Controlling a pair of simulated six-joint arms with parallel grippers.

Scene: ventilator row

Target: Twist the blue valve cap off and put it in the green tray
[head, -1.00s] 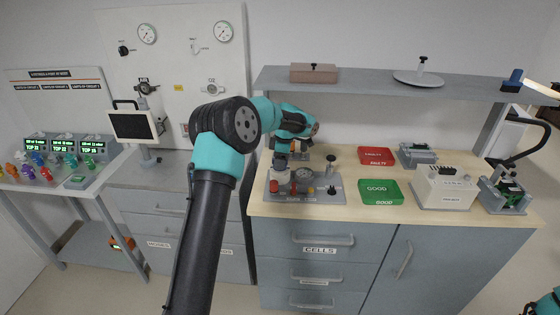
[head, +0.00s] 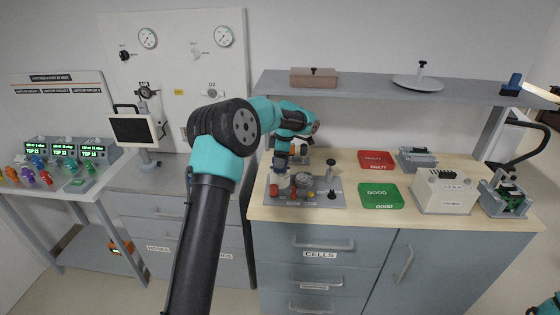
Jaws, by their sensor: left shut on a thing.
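The grey valve board (head: 322,200) lies on the wooden bench top and carries a white cylinder (head: 282,183), red parts, a gauge-like disc and a black knob. My left gripper (head: 281,167) points down at the board's left end, right over the white cylinder. It is shut on a small blue piece, which I take to be the blue valve cap; the fingers hide most of it, and I cannot tell if it is clear of the cylinder. The green tray (head: 372,203), marked GOOD, lies flat and empty to the right of the board.
A red tray (head: 376,160) marked FAULTY lies behind the green one. A white box-shaped device (head: 444,191) stands to the right. A grey shelf (head: 385,86) runs above the bench. The bench between board and green tray is mostly clear.

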